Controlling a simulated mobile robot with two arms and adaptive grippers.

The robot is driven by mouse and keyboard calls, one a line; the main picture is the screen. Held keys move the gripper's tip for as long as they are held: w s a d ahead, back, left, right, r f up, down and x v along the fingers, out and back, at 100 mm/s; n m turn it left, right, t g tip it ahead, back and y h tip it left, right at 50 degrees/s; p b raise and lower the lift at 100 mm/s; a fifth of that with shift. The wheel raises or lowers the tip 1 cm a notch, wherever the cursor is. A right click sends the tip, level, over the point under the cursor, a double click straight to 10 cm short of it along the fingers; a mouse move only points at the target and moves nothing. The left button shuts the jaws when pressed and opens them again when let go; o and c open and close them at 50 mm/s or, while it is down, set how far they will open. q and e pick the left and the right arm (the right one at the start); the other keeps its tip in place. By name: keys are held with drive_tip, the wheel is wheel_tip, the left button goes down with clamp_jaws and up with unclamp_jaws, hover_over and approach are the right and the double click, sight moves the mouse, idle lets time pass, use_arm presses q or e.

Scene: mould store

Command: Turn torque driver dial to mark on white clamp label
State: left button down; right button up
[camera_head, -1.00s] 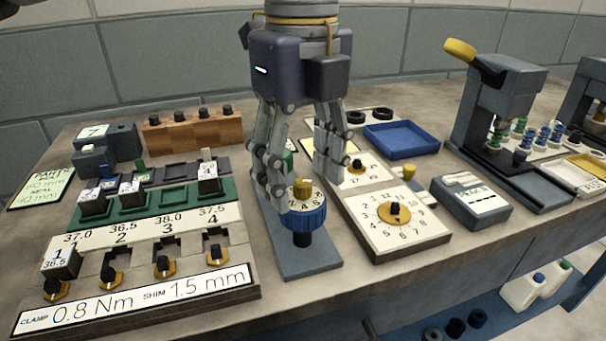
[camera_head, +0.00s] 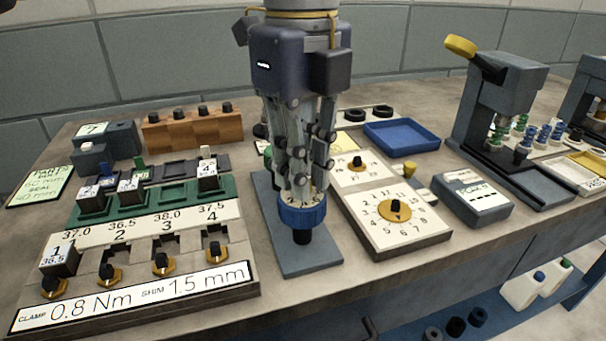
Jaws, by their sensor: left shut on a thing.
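The torque driver has a blue dial (camera_head: 302,214) with dark marks on a pale top face, above a black tip. It stands upright on a grey base plate (camera_head: 312,262). My left gripper (camera_head: 300,190) points down over it, with its fingers closed together on the driver's yellow top knob, which the fingers now hide. The dial's setting is too small to read. The white clamp label (camera_head: 130,297) on the front of the fixture reads "CLAMP 0.8 Nm SHIM 1.5 mm". My right gripper does not show.
A panel with a numbered dial (camera_head: 397,218) stands close to the right of the driver. The numbered fixture (camera_head: 160,232) with blocks and yellow-black knobs is at left. A blue tray (camera_head: 401,138), a grey box (camera_head: 470,195) and a press (camera_head: 500,110) stand further right.

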use_arm(q)
drive_tip(key=shift+n+b, duration=0.3)
drive_tip(key=shift+n, duration=1)
drive_tip(key=c, duration=1.3)
unclamp_jaws()
drive_tip(key=o, duration=0.3)
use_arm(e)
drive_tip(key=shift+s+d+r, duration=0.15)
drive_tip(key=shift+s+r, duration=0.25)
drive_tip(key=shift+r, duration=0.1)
use_arm(q)
drive_tip(key=shift+r, duration=0.1)
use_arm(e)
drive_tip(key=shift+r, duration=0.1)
